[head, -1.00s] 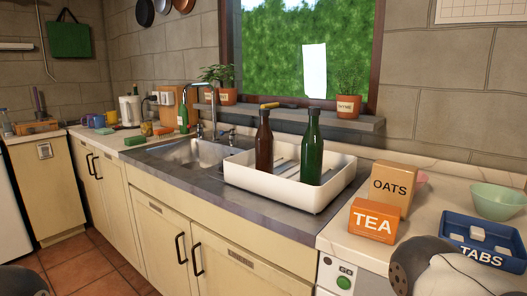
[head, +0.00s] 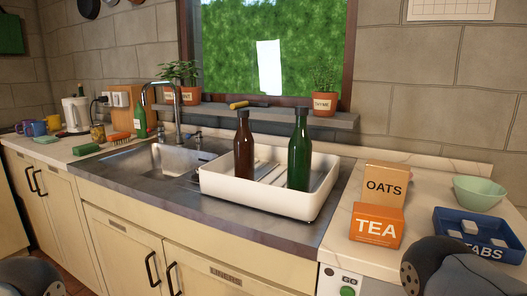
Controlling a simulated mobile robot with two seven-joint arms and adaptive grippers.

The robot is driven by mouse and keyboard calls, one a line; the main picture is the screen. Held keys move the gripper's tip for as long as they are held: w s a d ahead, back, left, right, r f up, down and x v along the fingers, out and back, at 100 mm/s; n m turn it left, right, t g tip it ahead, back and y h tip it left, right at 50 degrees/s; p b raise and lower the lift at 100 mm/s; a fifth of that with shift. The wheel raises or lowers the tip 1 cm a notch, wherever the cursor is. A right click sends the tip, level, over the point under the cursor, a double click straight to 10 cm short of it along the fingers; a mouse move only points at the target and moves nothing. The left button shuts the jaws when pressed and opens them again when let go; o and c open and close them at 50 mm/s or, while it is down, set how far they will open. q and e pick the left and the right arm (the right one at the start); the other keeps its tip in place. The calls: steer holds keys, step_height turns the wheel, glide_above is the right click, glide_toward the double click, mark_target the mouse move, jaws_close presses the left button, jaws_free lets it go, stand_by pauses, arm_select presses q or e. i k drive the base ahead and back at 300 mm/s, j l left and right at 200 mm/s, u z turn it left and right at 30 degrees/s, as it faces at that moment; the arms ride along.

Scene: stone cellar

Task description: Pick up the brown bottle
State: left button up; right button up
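The brown bottle (head: 244,151) stands upright in the white dish rack tray (head: 262,206), at its left part. A green bottle (head: 299,152) stands to its right in the same tray. Dark rounded parts of my arms show at the bottom left and bottom right corners of the head view, well apart from the bottle. Neither gripper's fingers are in view.
An orange TEA box (head: 375,226), an OATS box (head: 386,184), a blue TABS tray (head: 440,225) and a green bowl (head: 480,193) stand right of the tray. The sink (head: 160,160) and tall tap (head: 178,105) are left. Potted plants stand on the sill.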

mark_target(244, 141)
steer(key=i+j+z, duration=0.15)
steer(key=j+z, duration=0.2)
steer(key=i+j+z, duration=0.1)
steer(key=j+z, duration=0.25)
steer(key=j, duration=0.15)
steer(key=j+z, duration=0.35)
steer(key=i+j, duration=0.05)
steer(key=j, duration=0.05)
